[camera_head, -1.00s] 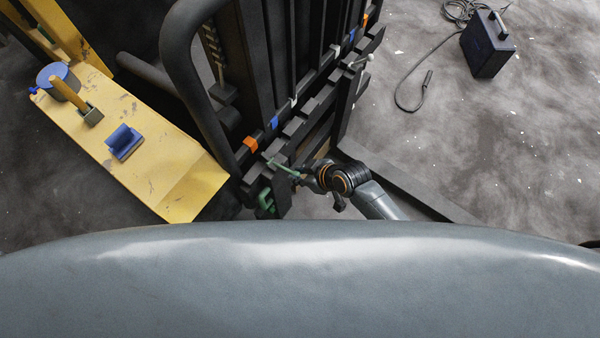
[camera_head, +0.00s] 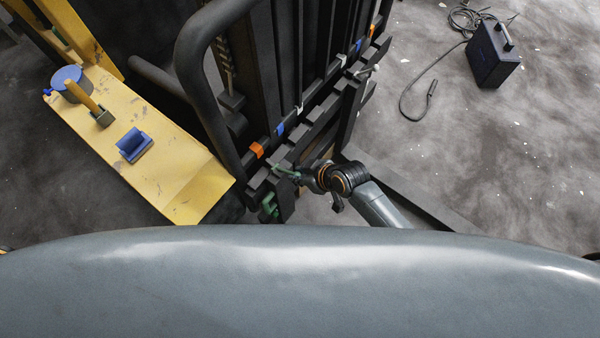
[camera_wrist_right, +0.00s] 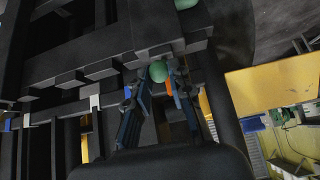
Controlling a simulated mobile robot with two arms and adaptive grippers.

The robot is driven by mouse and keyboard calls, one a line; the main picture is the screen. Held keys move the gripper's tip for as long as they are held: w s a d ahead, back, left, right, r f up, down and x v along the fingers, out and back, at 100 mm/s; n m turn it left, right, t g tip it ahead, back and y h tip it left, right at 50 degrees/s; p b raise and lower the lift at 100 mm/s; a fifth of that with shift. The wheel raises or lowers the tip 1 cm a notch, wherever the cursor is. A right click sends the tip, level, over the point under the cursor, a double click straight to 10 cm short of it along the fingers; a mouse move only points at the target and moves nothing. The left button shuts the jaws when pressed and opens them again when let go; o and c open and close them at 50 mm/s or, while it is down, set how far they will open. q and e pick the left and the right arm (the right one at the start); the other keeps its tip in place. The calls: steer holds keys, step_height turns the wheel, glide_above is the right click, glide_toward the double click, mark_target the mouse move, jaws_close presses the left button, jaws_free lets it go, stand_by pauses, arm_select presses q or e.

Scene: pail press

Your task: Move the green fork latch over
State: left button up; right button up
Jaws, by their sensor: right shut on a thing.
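The green fork latch (camera_head: 284,169) is a small green handle on the dark fork carriage (camera_head: 318,111). In the right wrist view its rounded green end (camera_wrist_right: 158,71) sits between the fingers. My right gripper (camera_head: 303,175) is shut on it at the near end of the carriage; the right wrist view shows its fingers (camera_wrist_right: 160,92) around the green end. A second green part (camera_head: 269,205) sits lower on the carriage; a green piece (camera_wrist_right: 186,4) shows at the top of the wrist view. My left gripper is not in view.
Orange (camera_head: 257,150) and blue (camera_head: 280,129) clips line the carriage bar. A dark mast and thick curved rail rise behind it. A yellow platform (camera_head: 180,178) with a blue block (camera_head: 134,145) stands left.

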steer(key=shift+w+a+r+p, duration=0.35)
steer(key=shift+a+r, duration=0.1)
steer(key=shift+r, duration=0.15)
steer(key=shift+w+a+r+p, duration=0.3)
steer(key=shift+w+a+r, duration=0.1)
steer(key=shift+r, duration=0.15)
steer(key=o, duration=0.9)
steer(key=shift+s, duration=0.1)
steer(key=shift+o, duration=0.2)
steer(key=shift+f, duration=0.1)
steer(key=shift+s+d, duration=0.1)
steer(key=shift+d, duration=0.05)
steer(key=shift+s+d+r, duration=0.1)
steer(key=shift+d+r, duration=0.1)
steer(key=shift+r, duration=0.15)
steer(key=v, duration=1.1)
